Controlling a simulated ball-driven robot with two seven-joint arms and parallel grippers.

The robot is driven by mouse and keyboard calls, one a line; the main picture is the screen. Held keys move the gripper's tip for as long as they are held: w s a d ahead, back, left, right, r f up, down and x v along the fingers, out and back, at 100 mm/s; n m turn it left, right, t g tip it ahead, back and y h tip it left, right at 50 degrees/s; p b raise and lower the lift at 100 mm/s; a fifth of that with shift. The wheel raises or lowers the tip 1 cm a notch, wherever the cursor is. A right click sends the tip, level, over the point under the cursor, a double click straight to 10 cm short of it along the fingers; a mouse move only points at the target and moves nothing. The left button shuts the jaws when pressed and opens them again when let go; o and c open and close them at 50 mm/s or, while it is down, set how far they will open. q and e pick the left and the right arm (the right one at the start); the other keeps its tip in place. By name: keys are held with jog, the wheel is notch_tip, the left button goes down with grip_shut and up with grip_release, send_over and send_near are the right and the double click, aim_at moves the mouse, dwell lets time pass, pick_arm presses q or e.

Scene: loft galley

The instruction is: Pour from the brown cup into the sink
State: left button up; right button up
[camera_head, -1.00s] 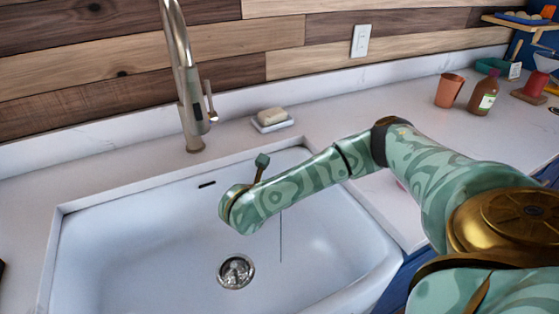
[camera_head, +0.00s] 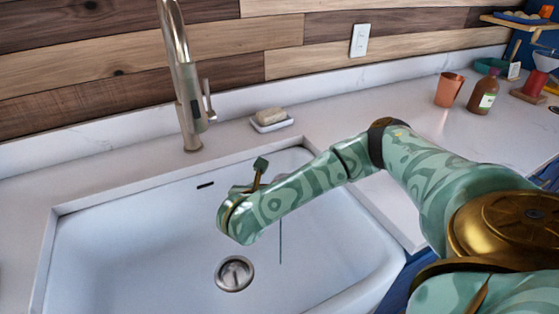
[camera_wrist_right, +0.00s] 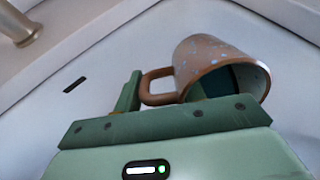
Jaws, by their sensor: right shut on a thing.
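The brown cup (camera_wrist_right: 212,62), speckled with a side handle, shows in the right wrist view. It is tilted well over, its mouth facing right and downward, with dark liquid inside. My right gripper (camera_wrist_right: 160,98) is shut on it at the handle side. In the head view my right gripper (camera_head: 258,175) is over the white sink (camera_head: 130,255), and my arm hides the cup. A thin dark stream (camera_head: 281,242) drops below the arm into the basin, right of the drain (camera_head: 235,273). My left gripper is out of view.
A faucet (camera_head: 187,95) rises behind the sink. Soap on a white dish (camera_head: 271,123) sits on the back rim. At the right, a copper-coloured cup (camera_head: 449,90) and a brown bottle (camera_head: 483,93) stand on the counter, which is clear toward the front.

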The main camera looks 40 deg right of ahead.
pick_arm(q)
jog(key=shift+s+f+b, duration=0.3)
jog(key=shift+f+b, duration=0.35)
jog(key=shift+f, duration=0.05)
pick_arm(e)
jog(key=shift+a+r+t+h, duration=0.1)
jog(key=shift+r+t+h, duration=0.35)
jog(key=shift+t+h, duration=0.25)
pick_arm(q)
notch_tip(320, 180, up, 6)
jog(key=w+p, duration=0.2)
jog(key=p, duration=0.4)
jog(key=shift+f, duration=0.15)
pick_arm(e)
jog(key=shift+s+a+r+t+h, duration=0.45)
jog(key=shift+s+a+t+h, duration=0.15)
jog(key=shift+h, duration=0.2)
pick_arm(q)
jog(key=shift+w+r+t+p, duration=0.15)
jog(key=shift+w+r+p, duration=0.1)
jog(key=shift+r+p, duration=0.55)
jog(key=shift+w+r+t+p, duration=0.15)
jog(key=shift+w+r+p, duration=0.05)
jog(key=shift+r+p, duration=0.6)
pick_arm(e)
jog(key=shift+s+a+r+t+h, duration=0.2)
jog(key=shift+r+t+h, duration=0.2)
jog(key=shift+t+h, duration=0.45)
